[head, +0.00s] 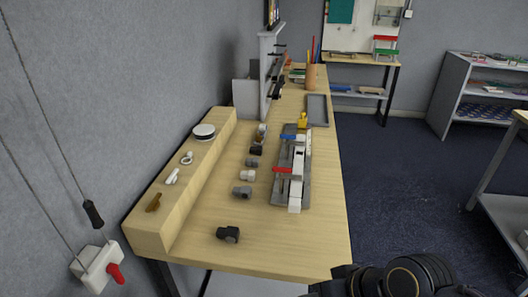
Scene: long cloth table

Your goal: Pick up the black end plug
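A small black fitting (228,234) lies on the wooden table (285,240) near its front left and looks like a black end plug. Another dark fitting (256,151) lies further back in the row, too small to identify for sure. No gripper is clearly visible near any of them. A black part of my own arm shows at the bottom right edge, with no fingertips to be seen.
Between lie a grey fitting (242,192) and a white one (248,176). A grey fixture (293,170) with red and blue clamps stands to their right. A raised wooden ledge (185,180) runs along the left. The table's front right is clear.

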